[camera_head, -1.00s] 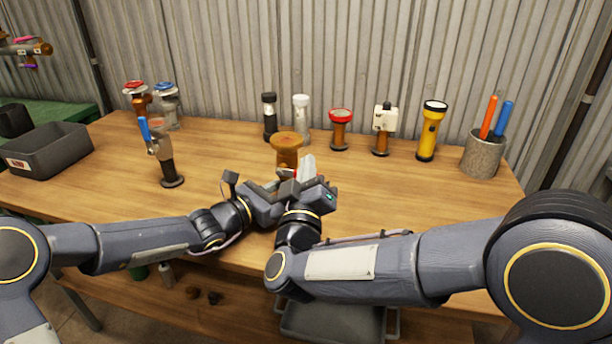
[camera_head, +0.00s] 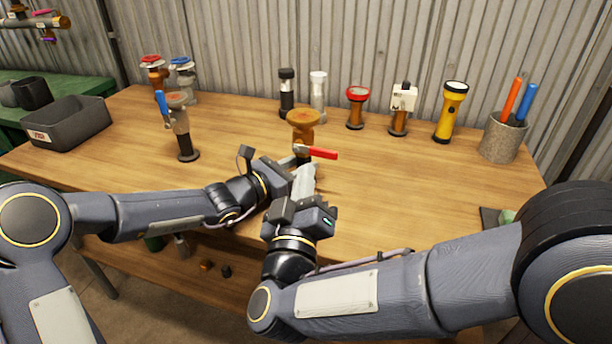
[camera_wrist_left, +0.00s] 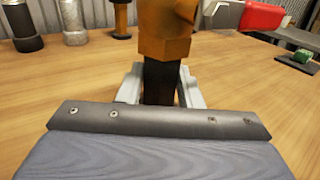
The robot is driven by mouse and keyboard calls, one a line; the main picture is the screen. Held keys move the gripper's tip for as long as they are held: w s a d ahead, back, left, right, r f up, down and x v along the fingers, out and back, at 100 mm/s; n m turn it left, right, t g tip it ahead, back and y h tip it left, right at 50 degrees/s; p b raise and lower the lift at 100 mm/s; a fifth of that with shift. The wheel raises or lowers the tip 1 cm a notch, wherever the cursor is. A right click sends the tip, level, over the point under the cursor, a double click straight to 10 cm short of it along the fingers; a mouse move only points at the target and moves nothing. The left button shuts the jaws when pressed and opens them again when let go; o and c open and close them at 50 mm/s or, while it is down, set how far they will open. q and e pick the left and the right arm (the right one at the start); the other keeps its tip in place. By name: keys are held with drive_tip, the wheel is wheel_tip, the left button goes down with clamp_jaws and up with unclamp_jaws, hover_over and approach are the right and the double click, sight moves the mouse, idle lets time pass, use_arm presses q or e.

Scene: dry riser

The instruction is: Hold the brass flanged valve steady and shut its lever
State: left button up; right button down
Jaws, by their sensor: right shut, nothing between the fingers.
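The brass flanged valve (camera_head: 303,127) stands upright near the table's middle, with an orange-brown round flange on top and a dark lower stem (camera_wrist_left: 160,82). Its red lever (camera_head: 322,153) sticks out sideways to the right, crosswise to the body; it also shows at the upper right of the left wrist view (camera_wrist_left: 248,17). My left gripper (camera_wrist_left: 162,88) has its pale fingers on both sides of the dark stem and looks shut on it. My right gripper (camera_head: 305,178) is shut and empty, its pale fingers just in front of and below the lever, apparently apart from it.
Another valve with a blue lever (camera_head: 177,125) stands left. Flashlights, including a yellow one (camera_head: 451,112), and other valves line the back. A grey bin (camera_head: 68,125) stands at far left, a pen cup (camera_head: 503,138) at right.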

use_arm(q)
drive_tip(key=o, duration=0.4)
